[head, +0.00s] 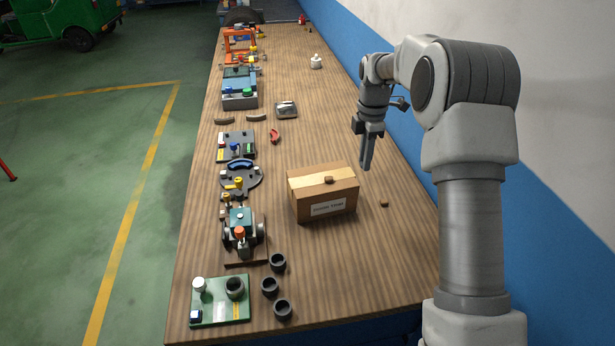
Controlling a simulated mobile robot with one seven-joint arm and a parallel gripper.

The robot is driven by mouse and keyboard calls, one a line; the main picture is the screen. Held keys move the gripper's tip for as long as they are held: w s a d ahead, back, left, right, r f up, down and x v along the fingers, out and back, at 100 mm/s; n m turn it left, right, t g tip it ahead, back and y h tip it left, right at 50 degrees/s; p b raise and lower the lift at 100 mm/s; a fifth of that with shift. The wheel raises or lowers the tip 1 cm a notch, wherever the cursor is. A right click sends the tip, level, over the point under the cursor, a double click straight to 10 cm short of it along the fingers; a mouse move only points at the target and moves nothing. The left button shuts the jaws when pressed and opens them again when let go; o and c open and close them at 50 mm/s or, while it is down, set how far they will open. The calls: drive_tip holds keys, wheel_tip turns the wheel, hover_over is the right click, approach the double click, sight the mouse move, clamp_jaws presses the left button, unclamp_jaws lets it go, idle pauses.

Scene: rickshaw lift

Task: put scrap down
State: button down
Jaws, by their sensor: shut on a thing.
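My gripper (366,164) points down over the right part of the workbench, right of and behind the cardboard box. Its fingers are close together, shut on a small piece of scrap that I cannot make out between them. The cardboard box (308,208) is closed with pale tape on top and has a white label whose text is too small to read. A small brown piece (328,180) lies on top of the box. Another small brown piece (384,204) lies on the bench to the right of the box.
The long wooden workbench (330,270) runs away from me. Along its left side stand fixtures, a green board (220,312), several dark cups (269,286) and a red curved part (275,136). A white bottle (316,62) stands farther back. The wall borders the right side.

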drive_tip(key=shift+w+a, duration=0.15)
drive_tip(key=p, duration=0.2)
hover_over(319, 188)
wheel_tip(319, 188, down, 7)
drive_tip(key=shift+w+r, duration=0.1)
drive_tip(key=shift+r, duration=0.1)
wheel_tip(319, 188, down, 3)
drive_tip(key=shift+f+p, duration=0.2)
drive_tip(key=shift+p, duration=0.3)
drive_tip(key=shift+f, duration=0.35)
drive_tip(key=shift+f, duration=0.25)
drive_tip(key=c, duration=0.8)
unclamp_jaws()
drive_tip(key=shift+o, duration=0.2)
drive_tip(key=shift+r, duration=0.1)
